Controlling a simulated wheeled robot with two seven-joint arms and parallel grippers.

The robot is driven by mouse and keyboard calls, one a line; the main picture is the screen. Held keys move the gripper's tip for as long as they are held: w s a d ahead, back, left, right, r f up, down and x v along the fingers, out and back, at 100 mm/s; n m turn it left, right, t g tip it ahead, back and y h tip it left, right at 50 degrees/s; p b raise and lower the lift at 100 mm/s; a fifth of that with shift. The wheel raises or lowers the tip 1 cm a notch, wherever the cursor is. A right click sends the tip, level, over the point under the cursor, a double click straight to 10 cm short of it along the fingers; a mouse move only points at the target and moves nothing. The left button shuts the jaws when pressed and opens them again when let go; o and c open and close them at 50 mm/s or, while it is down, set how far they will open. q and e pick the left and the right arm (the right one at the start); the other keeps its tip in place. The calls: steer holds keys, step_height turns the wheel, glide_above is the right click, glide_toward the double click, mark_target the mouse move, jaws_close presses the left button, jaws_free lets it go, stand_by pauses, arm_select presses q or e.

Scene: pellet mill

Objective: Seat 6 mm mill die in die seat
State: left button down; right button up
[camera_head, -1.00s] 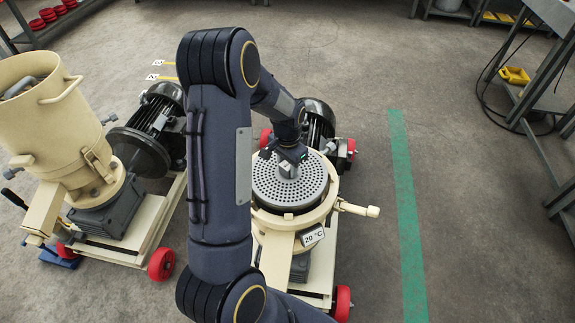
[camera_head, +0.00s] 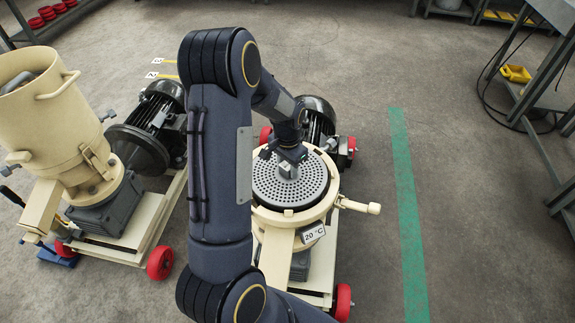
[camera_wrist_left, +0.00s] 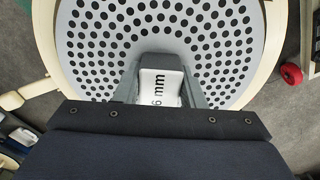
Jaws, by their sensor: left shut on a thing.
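The 6 mm mill die (camera_head: 315,185) is a grey round plate full of holes, with a white hub block marked "6 mm" (camera_wrist_left: 160,88). It lies about level inside the cream ring of the die seat (camera_head: 290,222) on the right-hand mill. My left gripper (camera_head: 287,168) is above the die's middle and shut on its hub; in the left wrist view its fingers stand on both sides of the hub. The die's underside and its contact with the seat are hidden. My right gripper is not in view.
A second cream mill (camera_head: 60,120) with a motor stands at left. A green floor stripe (camera_head: 408,210) runs at right, with open floor around it. Benches stand at the right edge.

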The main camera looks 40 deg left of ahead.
mark_target(287, 180)
arm_select(q)
steer(key=shift+w+f, duration=0.1)
steer(key=shift+f, duration=0.05)
stand_by(0.6)
steer(key=shift+f+b, duration=0.95)
steer(key=shift+f, duration=0.15)
steer(key=shift+f+b, duration=1.35)
steer(key=shift+f, duration=0.2)
steer(key=shift+f, duration=0.1)
steer(key=c, duration=0.9)
jaws_free()
steer(key=shift+o, duration=0.9)
steer(key=shift+s+f, duration=0.2)
steer(key=o, duration=0.4)
steer(key=shift+o, duration=0.2)
